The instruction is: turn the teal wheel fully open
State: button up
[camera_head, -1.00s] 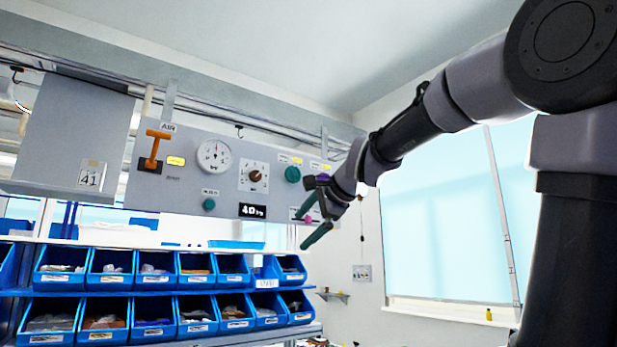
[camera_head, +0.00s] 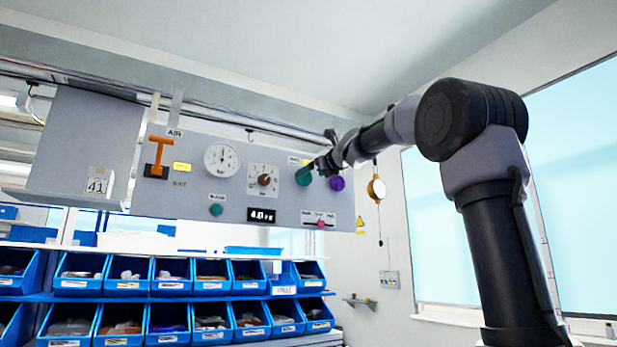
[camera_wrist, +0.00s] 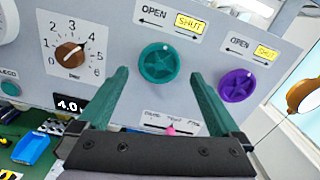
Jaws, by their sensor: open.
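The teal wheel (camera_wrist: 159,63) is a round knob on the grey panel, below a label reading OPEN with an arrow and a yellow SHUT tag (camera_wrist: 190,23). In the head view the teal wheel (camera_head: 303,176) is partly covered by my gripper. My gripper (camera_wrist: 160,80) is open, with its two green fingers pointing at the panel. In the wrist view the wheel appears between and beyond the fingertips, with no finger seen closed on it. Whether a fingertip touches the wheel cannot be told.
A purple wheel (camera_wrist: 237,86) sits close right of the teal one. A brown rotary knob (camera_wrist: 69,54) is to the left, and a pink slider (camera_wrist: 170,131) is below. An orange lever (camera_head: 158,152) and a gauge (camera_head: 222,160) are farther left. Blue bins (camera_head: 124,278) stand below the panel.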

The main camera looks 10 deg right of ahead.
aim_at(305, 177)
jog(key=shift+x, duration=1.65)
jog(key=c, duration=1.2)
jog(key=shift+c, duration=0.2)
